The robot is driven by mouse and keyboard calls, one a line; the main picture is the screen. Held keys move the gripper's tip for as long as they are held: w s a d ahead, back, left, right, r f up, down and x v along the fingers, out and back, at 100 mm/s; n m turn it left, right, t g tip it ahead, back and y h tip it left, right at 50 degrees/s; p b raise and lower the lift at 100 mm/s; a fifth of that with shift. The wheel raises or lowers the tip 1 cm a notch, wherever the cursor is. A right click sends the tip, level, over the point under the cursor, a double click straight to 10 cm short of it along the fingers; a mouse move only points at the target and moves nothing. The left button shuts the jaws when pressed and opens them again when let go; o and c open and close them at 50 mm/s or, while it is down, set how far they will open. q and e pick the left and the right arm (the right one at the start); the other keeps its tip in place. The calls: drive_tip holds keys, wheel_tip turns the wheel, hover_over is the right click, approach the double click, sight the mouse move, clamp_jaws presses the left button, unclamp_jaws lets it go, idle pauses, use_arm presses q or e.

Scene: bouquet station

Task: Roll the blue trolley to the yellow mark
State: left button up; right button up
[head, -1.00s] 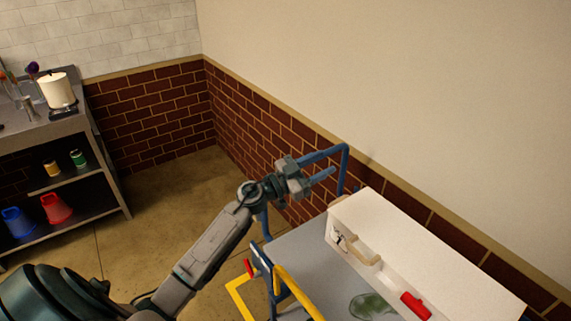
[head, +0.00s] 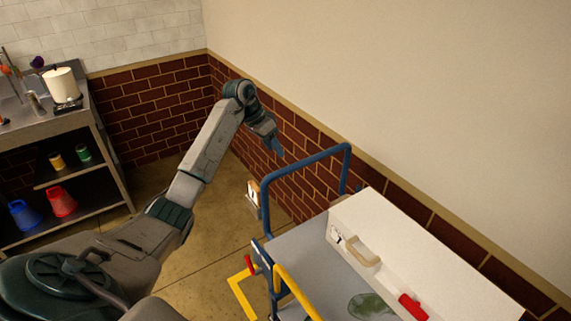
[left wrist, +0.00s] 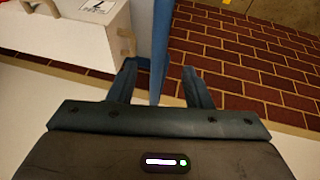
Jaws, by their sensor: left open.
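The blue trolley shows at the lower right of the head view, with its tall blue push handle (head: 308,157) standing at the far end of its grey deck (head: 300,248). The yellow mark (head: 239,287) is an angled line on the floor left of the trolley, partly hidden. My left gripper (head: 277,146) is open, up by the brick wall just above and left of the handle's top bar. In the left wrist view, a blue handle bar (left wrist: 161,45) appears between the open fingers; I cannot tell whether it lies within them. My right gripper is out of view.
A white case (head: 420,250) with a tan handle and a red part lies on the trolley. A yellow bar (head: 297,291) rises at its near side. A grey workbench (head: 75,122) with buckets below stands left. The wall runs close behind the trolley; floor between is open.

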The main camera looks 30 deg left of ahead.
use_arm(q)
drive_tip(key=p+x, duration=0.2)
drive_tip(key=x, duration=0.7)
drive_tip(key=shift+p, duration=0.3)
clamp_jaws()
